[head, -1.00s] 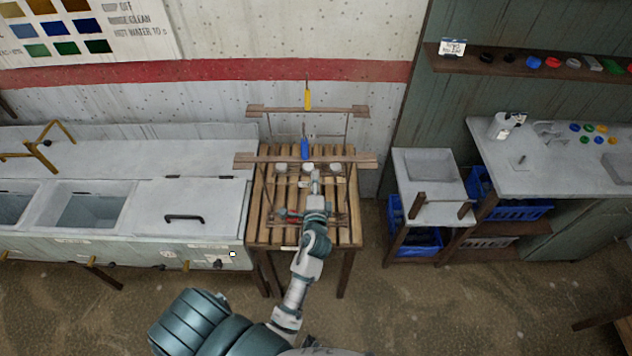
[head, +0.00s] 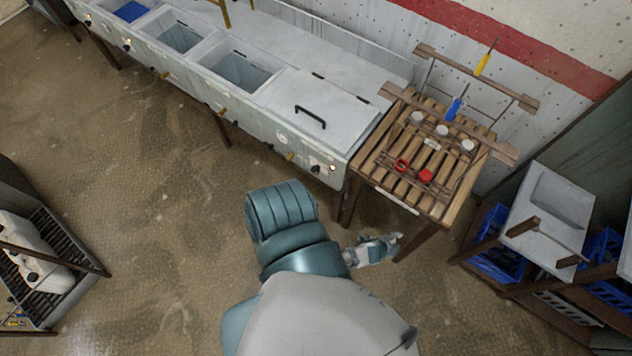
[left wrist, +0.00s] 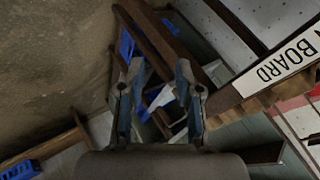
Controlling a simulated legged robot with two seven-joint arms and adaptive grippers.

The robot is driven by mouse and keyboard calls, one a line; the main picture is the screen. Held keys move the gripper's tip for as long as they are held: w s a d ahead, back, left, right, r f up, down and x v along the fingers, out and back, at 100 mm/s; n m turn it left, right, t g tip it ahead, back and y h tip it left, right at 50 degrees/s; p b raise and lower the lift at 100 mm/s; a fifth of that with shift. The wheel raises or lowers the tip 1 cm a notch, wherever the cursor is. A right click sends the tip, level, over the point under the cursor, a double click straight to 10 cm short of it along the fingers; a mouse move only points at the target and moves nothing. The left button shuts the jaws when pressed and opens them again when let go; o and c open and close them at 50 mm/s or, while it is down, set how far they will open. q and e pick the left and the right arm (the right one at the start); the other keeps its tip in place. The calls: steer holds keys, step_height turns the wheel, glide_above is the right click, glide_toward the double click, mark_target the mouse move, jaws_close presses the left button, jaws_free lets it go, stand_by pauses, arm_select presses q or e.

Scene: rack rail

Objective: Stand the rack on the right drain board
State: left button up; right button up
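The rack (head: 447,130) has two long wooden bars joined by thin dark rods. It stands upright on the slatted wooden drain board (head: 375,172), right of the sinks, in the head view. A blue-handled piece (head: 455,107) and a yellow-handled piece (head: 483,64) sit on the bars. My left gripper (head: 394,245) is below the board's front edge, apart from the rack. In the left wrist view its two fingers (left wrist: 157,85) are spread with nothing between them. A board label (left wrist: 285,65) shows beside them. My right gripper is out of view.
A long sink unit (head: 280,135) with a black-handled lid (head: 311,117) adjoins the board on the left. A small sink stand (head: 545,215) with blue crates (head: 498,258) is at right. Floor in front is open.

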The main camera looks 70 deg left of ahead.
arm_select(q)
steer(key=s+f+n+g+h, duration=0.1)
steer(key=s+f+n+g, duration=0.15)
steer(key=s+f, duration=0.75)
steer(key=s+f+n+g, duration=0.25)
steer(key=s+f, duration=0.35)
steer(key=s, duration=0.8)
steer(key=s+a+f+n+g, duration=0.1)
steer(key=s+a+f+g, duration=0.1)
steer(key=s, duration=0.5)
steer(key=s+a+f+n+g, duration=0.1)
steer(key=s+a+f, duration=0.1)
steer(key=s, duration=0.4)
steer(key=shift+s+d+f+b, duration=0.1)
steer(key=shift+d+f+b, duration=0.15)
steer(key=shift+f+b, duration=0.7)
steer(key=shift+d+f+b, duration=0.3)
steer(key=shift+f+b, duration=0.5)
steer(key=shift+b, duration=0.2)
steer(key=shift+s+d+f+b, duration=0.1)
steer(key=shift+d+f+b, duration=0.15)
steer(key=shift+f+b, duration=0.7)
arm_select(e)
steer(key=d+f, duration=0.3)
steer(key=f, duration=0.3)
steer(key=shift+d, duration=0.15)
